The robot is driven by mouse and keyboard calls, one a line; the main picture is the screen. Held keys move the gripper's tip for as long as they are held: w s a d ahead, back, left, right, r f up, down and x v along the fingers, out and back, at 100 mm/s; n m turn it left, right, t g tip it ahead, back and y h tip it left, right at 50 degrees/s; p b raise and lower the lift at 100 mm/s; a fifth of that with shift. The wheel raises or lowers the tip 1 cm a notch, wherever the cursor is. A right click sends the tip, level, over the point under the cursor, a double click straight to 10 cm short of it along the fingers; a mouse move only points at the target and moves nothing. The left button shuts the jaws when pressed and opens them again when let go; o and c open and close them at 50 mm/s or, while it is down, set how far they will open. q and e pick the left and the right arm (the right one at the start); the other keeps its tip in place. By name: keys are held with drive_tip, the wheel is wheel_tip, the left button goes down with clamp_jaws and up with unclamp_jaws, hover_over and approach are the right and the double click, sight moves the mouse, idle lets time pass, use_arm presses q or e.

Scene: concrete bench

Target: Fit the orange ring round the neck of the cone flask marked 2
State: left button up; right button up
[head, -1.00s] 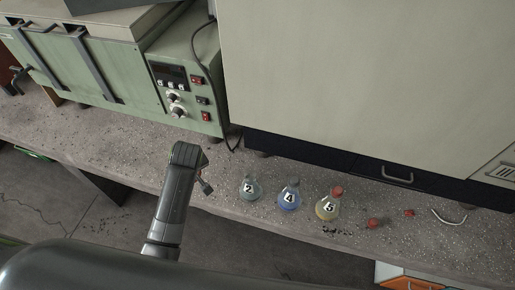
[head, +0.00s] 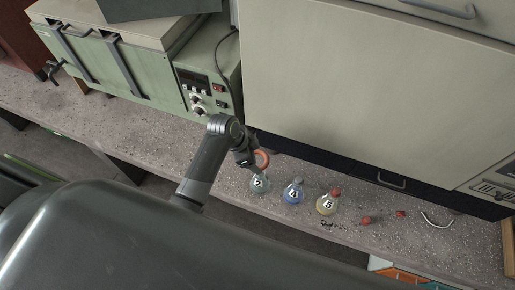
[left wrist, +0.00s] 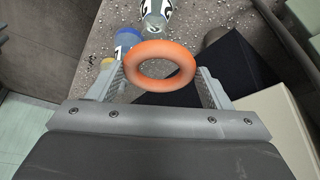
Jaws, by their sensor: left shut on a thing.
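The orange ring (left wrist: 160,84) is held between the two fingers of my left gripper (left wrist: 163,92) in the left wrist view. In the head view the ring (head: 262,159) is at the tip of my left gripper (head: 250,160), by the top of the cone flask marked 2 (head: 259,185). That flask is greenish and stands upright on the bench; its neck is partly hidden. In the left wrist view the flask (left wrist: 156,14) shows beyond the ring, its label cut by the top edge. I cannot tell whether ring and neck touch. My right gripper is not in view.
Two small red pieces (head: 366,220) lie further right, near a white curved piece (head: 437,219). A green instrument (head: 205,85) and a large pale cabinet (head: 360,90) stand behind.

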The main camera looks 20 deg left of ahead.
use_arm(q)
drive_tip(key=f+m+b, duration=0.1)
drive_tip(key=f+b, duration=0.1)
drive_tip(key=b, duration=0.1)
drive_tip(key=d+f+m+g+b, duration=0.1)
drive_tip(key=f+b, duration=0.1)
drive_tip(key=b, duration=0.1)
drive_tip(key=shift+d+f+m+b, duration=0.2)
drive_tip(key=shift+f+m+b, duration=0.1)
drive_tip(key=shift+f, duration=0.1)
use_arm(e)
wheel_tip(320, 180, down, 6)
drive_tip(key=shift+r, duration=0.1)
use_arm(q)
drive_tip(key=shift+s+a+p, duration=0.1)
drive_tip(key=shift+p, duration=0.65)
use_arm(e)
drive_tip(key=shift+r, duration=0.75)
use_arm(q)
drive_tip(key=shift+f+b, duration=1.95)
drive_tip(key=shift+f, duration=1.2)
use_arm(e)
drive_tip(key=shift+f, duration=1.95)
use_arm(q)
drive_tip(key=o, duration=1.2)
drive_tip(key=shift+o, duration=0.2)
drive_tip(key=shift+r, duration=0.1)
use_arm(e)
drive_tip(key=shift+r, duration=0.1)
